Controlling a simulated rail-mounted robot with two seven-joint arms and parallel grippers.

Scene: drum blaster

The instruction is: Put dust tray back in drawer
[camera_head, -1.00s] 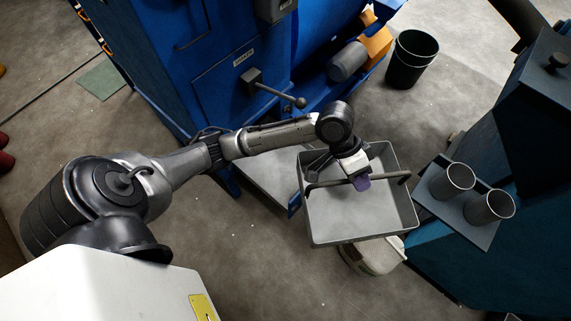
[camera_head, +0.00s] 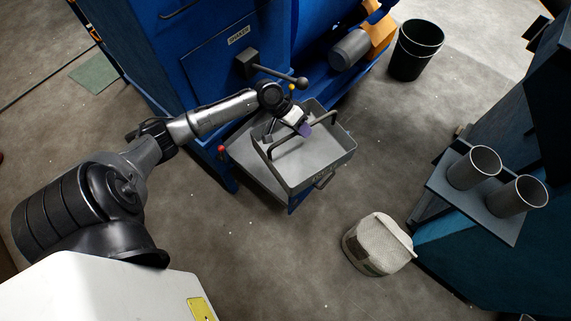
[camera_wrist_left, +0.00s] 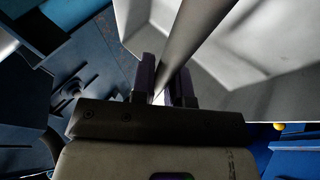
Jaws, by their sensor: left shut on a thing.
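The dust tray (camera_head: 312,166) is a shallow grey rectangular bin with a dark bar handle across its top. My left gripper (camera_head: 303,127) is shut on that handle, and its purple fingertips clasp the bar in the left wrist view (camera_wrist_left: 164,88). The open drawer (camera_head: 249,166) sticks out low from the blue machine. In the head view the tray overlaps the drawer's right part, and its right side reaches past the drawer. I cannot tell whether the tray touches the drawer. My right gripper is not in view.
The blue machine (camera_head: 215,75) stands behind, with a lever (camera_head: 278,74) sticking out above the tray. A black bucket (camera_head: 414,52) is at the back right. A whitish container (camera_head: 379,244) and a teal machine with two tubes (camera_head: 474,167) stand right.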

